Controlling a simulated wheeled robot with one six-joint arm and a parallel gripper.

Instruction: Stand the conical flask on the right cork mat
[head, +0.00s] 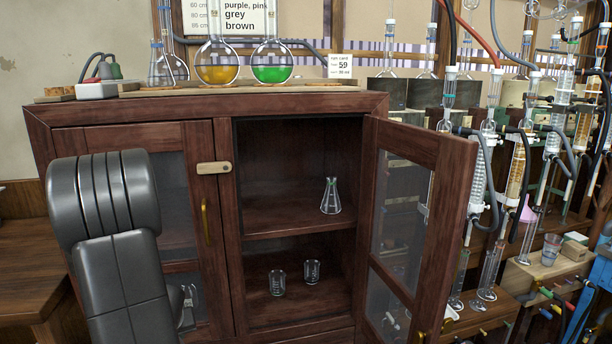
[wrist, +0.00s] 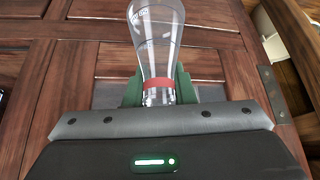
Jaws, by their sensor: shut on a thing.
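My gripper (wrist: 158,92) is shut on the neck of a clear conical flask (wrist: 157,35), with green fingers on both sides. The flask has a red band on its neck and pale marks on its body. Its body flares away from my gripper and is cut off at the top of the wrist view. In the head view my arm hides my gripper; some glass shows beside the arm low down, but I cannot tell what it is. Another small conical flask (head: 330,197) stands on the upper cabinet shelf.
The cabinet's right door (head: 413,200) stands open; its left door (head: 185,190) is shut behind my arm. Two small beakers (head: 294,276) stand on the lower shelf. Round flasks (head: 217,70) and other glassware stand on top. Crowded glassware rigs (head: 520,150) fill the right.

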